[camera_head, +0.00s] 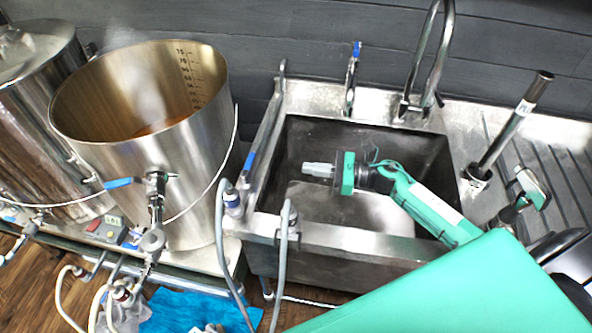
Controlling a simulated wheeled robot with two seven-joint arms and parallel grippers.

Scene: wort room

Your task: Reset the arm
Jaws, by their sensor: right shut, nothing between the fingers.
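My right arm, green and white, reaches in from the lower right. My right gripper (308,169) is over the steel sink basin (325,264), with its grey fingers pointing left. The fingers are together and nothing shows between them. The gripper appears apart from the basin walls. A large green part of my own body covers the lower right and hides the floor there.
A big open steel pot (195,187) with a valve stands left of the sink, beside another steel vessel (40,120). A curved faucet (438,60) rises behind the basin. Grey hoses (222,250) hang in front. A blue cloth (190,312) lies below. An upright steel pipe (512,125) stands right.

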